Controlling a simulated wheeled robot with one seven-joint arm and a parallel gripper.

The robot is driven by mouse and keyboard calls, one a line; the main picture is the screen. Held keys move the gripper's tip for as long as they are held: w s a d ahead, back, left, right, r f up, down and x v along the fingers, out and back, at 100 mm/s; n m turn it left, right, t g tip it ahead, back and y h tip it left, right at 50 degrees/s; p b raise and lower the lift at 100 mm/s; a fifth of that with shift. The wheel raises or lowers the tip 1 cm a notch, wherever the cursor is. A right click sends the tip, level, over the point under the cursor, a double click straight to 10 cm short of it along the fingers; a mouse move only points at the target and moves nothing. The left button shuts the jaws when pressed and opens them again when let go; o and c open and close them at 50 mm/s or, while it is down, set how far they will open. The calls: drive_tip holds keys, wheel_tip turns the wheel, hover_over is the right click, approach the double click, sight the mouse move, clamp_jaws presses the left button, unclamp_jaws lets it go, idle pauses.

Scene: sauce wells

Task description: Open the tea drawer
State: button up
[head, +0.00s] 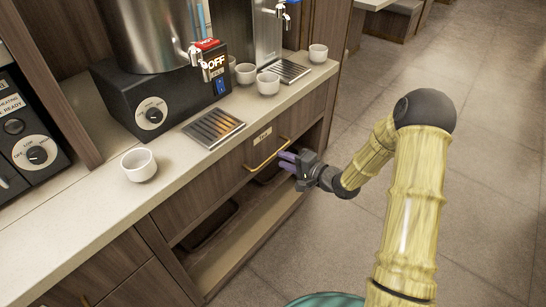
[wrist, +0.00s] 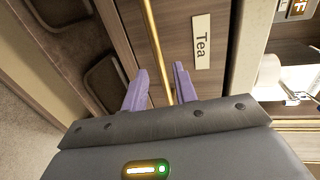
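The tea drawer (head: 205,190) is a wooden front under the counter with a brass bar handle (head: 265,158) and a white label (head: 262,136). The label reads "Tea" in the wrist view (wrist: 201,42). The drawer looks shut. My gripper (head: 287,160) has purple fingers and is near the right end of the handle. In the wrist view my gripper (wrist: 160,82) is open, with a gap between the fingers. The brass handle (wrist: 153,40) lines up with that gap, and neither finger clearly touches it. I cannot tell whether the bar is between the fingertips or just beyond them.
An open shelf (head: 245,240) with dark trays lies below the drawer. On the counter (head: 75,225) stand white cups (head: 139,165), a drip tray (head: 214,128) and a steel urn on a black base (head: 150,112). The floor (head: 470,150) to the right is clear.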

sight(273, 154)
drive_tip(key=x, duration=0.5)
drive_tip(key=shift+w+a+b, duration=0.2)
drive_tip(key=shift+b, duration=0.1)
clamp_jaws()
